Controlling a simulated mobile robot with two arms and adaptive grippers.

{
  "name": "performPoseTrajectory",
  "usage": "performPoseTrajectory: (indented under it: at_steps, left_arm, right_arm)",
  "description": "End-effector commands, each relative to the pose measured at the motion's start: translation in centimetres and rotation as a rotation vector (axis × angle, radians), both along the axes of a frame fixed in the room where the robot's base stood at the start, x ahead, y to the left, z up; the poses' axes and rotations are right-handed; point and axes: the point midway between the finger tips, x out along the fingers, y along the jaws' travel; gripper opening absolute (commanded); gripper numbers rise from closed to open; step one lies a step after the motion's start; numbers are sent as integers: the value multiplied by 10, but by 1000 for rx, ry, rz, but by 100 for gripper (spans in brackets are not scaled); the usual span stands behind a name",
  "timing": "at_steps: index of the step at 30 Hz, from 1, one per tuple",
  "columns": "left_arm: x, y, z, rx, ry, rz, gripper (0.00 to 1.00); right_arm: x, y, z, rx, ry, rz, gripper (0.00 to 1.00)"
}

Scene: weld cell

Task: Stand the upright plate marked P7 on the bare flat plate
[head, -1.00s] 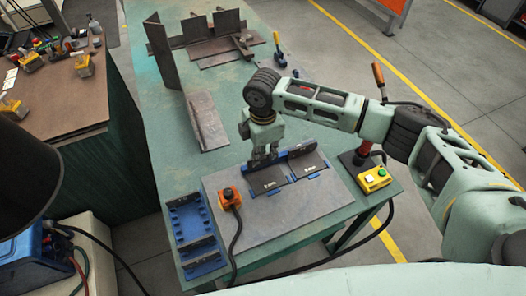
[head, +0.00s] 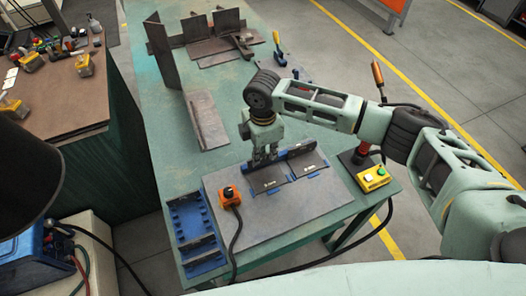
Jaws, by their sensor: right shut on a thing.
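Two dark flat plates lie side by side in blue holders on the grey board, a left one (head: 267,179) and a right one (head: 305,164). Dark upright pieces stand along their back edges. My right gripper (head: 265,159) points down at the back edge of the left flat plate. It is shut on a dark upright plate, mostly hidden by the fingers. I cannot tell whether this plate touches the flat one. The markings are too small to read, so P7 cannot be picked out. My left gripper is not in view.
A blue slotted rack (head: 177,206) with dark pieces stands left of the grey board (head: 285,215). A yellow button box (head: 374,179) is at right. Steel plates (head: 207,119) occupy the green table's back.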

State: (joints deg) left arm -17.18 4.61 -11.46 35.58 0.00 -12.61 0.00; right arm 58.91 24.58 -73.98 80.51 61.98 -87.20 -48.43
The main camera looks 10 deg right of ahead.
Motion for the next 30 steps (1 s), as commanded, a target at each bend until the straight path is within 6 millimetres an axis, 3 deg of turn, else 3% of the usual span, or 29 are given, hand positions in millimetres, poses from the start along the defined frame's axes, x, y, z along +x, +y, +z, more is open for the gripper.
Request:
performPoseTrajectory:
  at_steps: [30]
  left_arm:
    - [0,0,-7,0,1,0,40]
  right_arm:
    - [0,0,-18,1,-2,0,0]
